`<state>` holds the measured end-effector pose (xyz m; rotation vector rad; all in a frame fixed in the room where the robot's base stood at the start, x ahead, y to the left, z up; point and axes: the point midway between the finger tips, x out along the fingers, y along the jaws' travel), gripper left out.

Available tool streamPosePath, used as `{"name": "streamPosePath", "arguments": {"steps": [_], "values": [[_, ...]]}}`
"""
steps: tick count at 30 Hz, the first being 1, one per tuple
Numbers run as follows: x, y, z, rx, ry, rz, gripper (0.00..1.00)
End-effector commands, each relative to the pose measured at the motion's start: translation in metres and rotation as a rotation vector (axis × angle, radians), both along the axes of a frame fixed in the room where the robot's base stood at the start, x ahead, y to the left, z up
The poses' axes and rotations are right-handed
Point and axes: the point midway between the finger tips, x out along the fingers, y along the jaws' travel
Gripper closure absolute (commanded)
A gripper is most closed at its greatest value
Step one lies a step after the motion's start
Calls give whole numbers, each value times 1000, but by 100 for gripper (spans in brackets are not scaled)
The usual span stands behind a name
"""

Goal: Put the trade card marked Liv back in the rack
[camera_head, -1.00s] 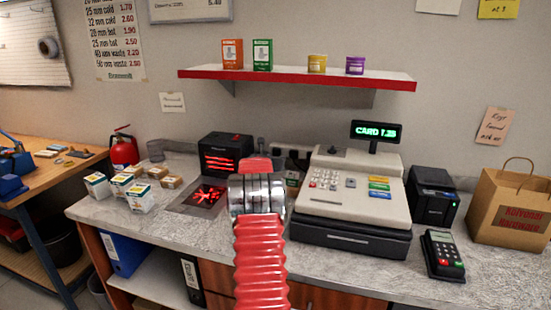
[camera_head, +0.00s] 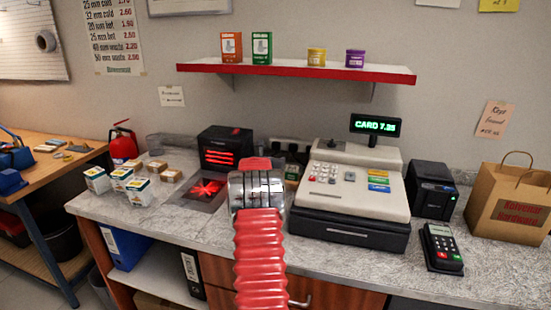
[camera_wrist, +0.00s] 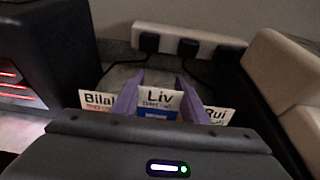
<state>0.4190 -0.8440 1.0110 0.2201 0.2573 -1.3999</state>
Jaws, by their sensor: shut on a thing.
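My gripper (camera_wrist: 160,82) shows in the wrist view with its two purple fingers on either side of the white card marked Liv (camera_wrist: 158,101). It is shut on this card, which stands upright with its name facing me and a blue band low down. The card marked Bilal (camera_wrist: 96,100) is to its left and the card marked Rui (camera_wrist: 218,117) to its right, both partly hidden. The rack cannot be made out; my gripper's dark body covers the area below the cards. In the head view my arm hides the fingers and the held card.
The cash register (camera_head: 352,190) stands close on the right, and a black box with red glowing slots (camera_head: 225,149) on the left. A power strip (camera_wrist: 188,44) with plugs and cables is behind the cards. A red-edged shelf (camera_head: 296,71) hangs above the counter.

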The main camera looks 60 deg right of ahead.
Motion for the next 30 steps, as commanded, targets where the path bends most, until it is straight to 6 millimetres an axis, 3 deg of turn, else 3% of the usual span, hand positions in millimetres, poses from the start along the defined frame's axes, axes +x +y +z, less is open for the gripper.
{"name": "streamPosePath", "arguments": {"steps": [13,30], "values": [[0,0,-14,1,2,2,87],[0,0,-16,1,1,0,87]]}}
